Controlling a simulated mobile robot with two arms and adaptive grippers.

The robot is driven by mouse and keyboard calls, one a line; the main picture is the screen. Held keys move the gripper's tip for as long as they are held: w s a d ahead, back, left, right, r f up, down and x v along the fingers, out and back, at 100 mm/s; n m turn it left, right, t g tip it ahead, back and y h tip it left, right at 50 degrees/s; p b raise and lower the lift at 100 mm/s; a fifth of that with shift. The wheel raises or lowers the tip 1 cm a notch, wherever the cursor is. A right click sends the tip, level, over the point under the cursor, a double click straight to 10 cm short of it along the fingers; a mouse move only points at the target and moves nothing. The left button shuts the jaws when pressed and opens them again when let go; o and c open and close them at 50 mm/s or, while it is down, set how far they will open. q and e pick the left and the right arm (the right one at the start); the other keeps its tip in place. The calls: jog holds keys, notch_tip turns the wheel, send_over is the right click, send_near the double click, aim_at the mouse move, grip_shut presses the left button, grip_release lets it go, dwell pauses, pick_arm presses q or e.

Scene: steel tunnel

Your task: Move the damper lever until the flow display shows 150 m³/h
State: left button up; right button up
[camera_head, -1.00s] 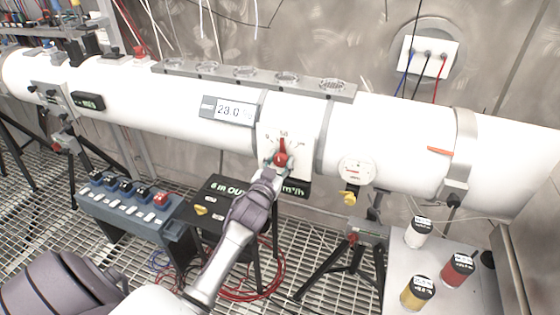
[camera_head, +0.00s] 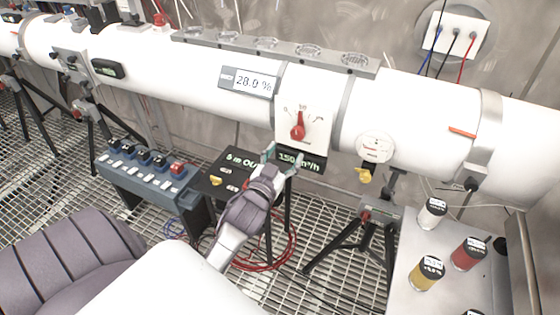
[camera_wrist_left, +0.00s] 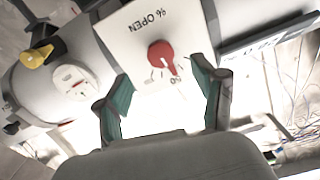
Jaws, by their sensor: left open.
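The red damper lever (camera_head: 297,130) sits on a white scale plate (camera_head: 318,129) on the white duct, its pointer up near the middle of the scale. The flow display (camera_head: 302,162) below the plate reads 150 m³/h, partly overlapped by my gripper. A display (camera_head: 247,83) left of the plate reads 28.0 %. My left gripper (camera_head: 281,153) is open and empty just below the lever, apart from it. In the left wrist view the red lever (camera_wrist_left: 162,56) shows beyond the two spread fingers (camera_wrist_left: 164,92). My right gripper is not in view.
A round gauge (camera_head: 374,148) with a yellow valve handle (camera_head: 364,175) is to the right. Jars stand on a table (camera_head: 410,270) at the lower right.

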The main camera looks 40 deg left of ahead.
pick_arm(q)
jog(key=shift+v, duration=1.55)
jog(key=s+d+f+g+h, duration=0.1)
jog(key=d+f+g, duration=0.1)
jog(key=f, duration=0.9)
jog(key=s+d+f+g+h, duration=0.1)
jog(key=d+f+g, duration=0.15)
jog(key=f, duration=0.85)
jog(key=s+d+f+m+g+h, duration=0.1)
jog(key=s+d+f+g, duration=0.1)
jog(key=s+f, duration=0.45)
jog(key=s+d+f+m+g, duration=0.1)
jog(key=s+d+f+g, duration=0.15)
jog(key=f, duration=0.75)
jog(key=s+f+g, duration=0.2)
jog(key=s+f, duration=0.3)
jog(key=s, duration=0.5)
jog(key=s+d+f+g, duration=0.1)
jog(key=s+f+g, duration=0.2)
jog(key=s, duration=0.7)
jog(key=s+d+f+m+g+h, duration=0.1)
jog(key=s+f+g, duration=0.1)
jog(key=s+f, duration=0.5)
jog(key=s, duration=0.3)
jog(key=shift+d+f+g, duration=0.2)
jog(key=shift+f+g, duration=0.1)
jog(key=shift+f, duration=0.1)
